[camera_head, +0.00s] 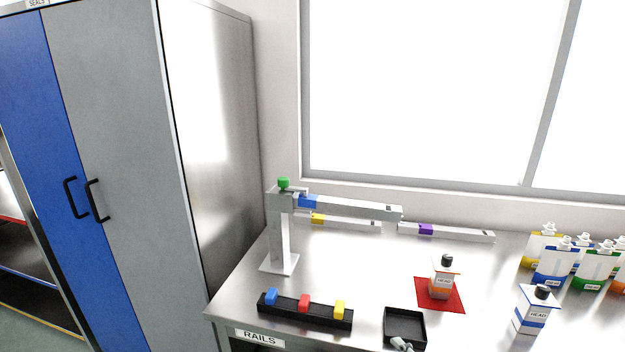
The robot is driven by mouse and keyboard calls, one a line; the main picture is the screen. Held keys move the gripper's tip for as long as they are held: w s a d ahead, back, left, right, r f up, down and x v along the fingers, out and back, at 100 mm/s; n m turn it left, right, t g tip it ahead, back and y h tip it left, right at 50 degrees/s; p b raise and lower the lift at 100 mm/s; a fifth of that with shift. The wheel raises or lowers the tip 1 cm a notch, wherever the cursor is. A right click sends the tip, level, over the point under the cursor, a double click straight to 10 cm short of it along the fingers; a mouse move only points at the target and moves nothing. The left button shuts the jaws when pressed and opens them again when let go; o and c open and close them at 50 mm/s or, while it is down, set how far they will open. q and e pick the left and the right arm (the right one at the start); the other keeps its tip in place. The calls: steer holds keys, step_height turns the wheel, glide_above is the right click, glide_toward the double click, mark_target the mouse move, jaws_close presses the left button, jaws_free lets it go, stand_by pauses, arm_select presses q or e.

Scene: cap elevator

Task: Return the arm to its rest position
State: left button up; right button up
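Neither of my grippers shows in the head view. A grey post (285,241) stands upright on a square foot at the left of the metal table. A long grey horizontal arm (350,207) reaches from its top to the right, with a blue block (308,202) near the post. A green knob (284,183) sits on top of the post. A bottle with an orange band (442,282) and a dark cap stands upright on a red mat (427,300). A bottle with a blue band (531,316) and a dark cap stands farther right.
Two grey rails, one with a yellow block (350,223), one with a purple block (460,234), lie behind. A black rack (328,316) holds coloured blocks. A black tray (405,322) has a small unclear grey piece at its front. Several pump bottles (553,266) stand right; a cabinet (110,150) left.

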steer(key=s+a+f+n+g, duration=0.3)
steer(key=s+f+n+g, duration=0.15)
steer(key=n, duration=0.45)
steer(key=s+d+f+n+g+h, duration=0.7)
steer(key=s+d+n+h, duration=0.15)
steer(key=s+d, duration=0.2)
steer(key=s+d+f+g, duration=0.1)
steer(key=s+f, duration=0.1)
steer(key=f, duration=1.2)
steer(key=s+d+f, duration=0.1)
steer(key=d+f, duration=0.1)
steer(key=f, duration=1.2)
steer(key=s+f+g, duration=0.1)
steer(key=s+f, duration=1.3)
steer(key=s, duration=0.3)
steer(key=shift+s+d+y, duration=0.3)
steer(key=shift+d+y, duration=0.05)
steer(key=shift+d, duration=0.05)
